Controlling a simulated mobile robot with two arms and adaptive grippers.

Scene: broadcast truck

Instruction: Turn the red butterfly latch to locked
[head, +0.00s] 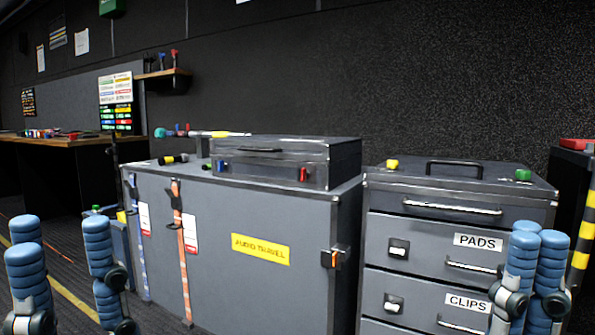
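A red latch (303,174) sits on the front face of a small grey case (270,160), near its right end; it looks upright, but its exact turn is too small to tell. This case lies on a large grey case marked "AUDIO TRAVEL" (220,275). My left gripper (68,270) is at the lower left, its blue padded fingers apart with nothing between them, well away from the latch. My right gripper (536,275) is at the lower right, in front of the drawer cabinet; its blue fingers overlap in this view, so its opening is unclear.
A blue latch (220,165) is on the small case's left part. An orange latch (333,259) is on the large case's right edge. A drawer cabinet (400,232) stands to the right, with yellow and green knobs on top. A desk (65,143) is at the far left.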

